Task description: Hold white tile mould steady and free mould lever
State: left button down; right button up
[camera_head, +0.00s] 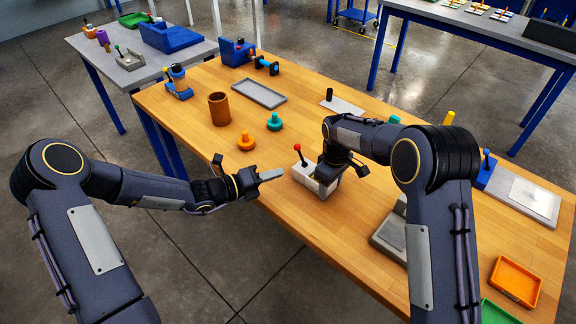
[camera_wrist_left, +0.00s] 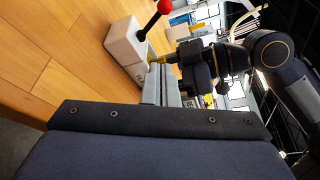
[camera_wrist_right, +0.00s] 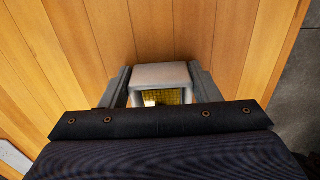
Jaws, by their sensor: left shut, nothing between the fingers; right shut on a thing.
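The white tile mould (camera_head: 318,182) stands on the wooden table near its front edge. Its lever has a dark shaft and a red ball (camera_head: 297,147) and leans up on the mould's left side. My right gripper (camera_head: 328,168) is shut on the mould; in the right wrist view its fingers (camera_wrist_right: 162,90) flank the mould's pale body (camera_wrist_right: 160,72), and a yellow grid shows inside. My left gripper (camera_head: 272,175) is shut and empty, left of the mould and apart from the lever. In the left wrist view the mould (camera_wrist_left: 126,46) and red ball (camera_wrist_left: 165,6) lie beyond its fingertips.
Orange (camera_head: 246,142) and teal (camera_head: 274,122) knobbed pieces and a brown cup (camera_head: 219,109) stand behind and left of the mould. A grey tray (camera_head: 259,94) lies farther back. An orange tray (camera_head: 515,281) is at the right. Bare table lies between the orange piece and the mould.

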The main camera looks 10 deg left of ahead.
pick_arm(q)
jog(key=shift+v, duration=1.8)
pick_arm(e)
jog(key=o, duration=1.3)
jog(key=shift+r, duration=0.1)
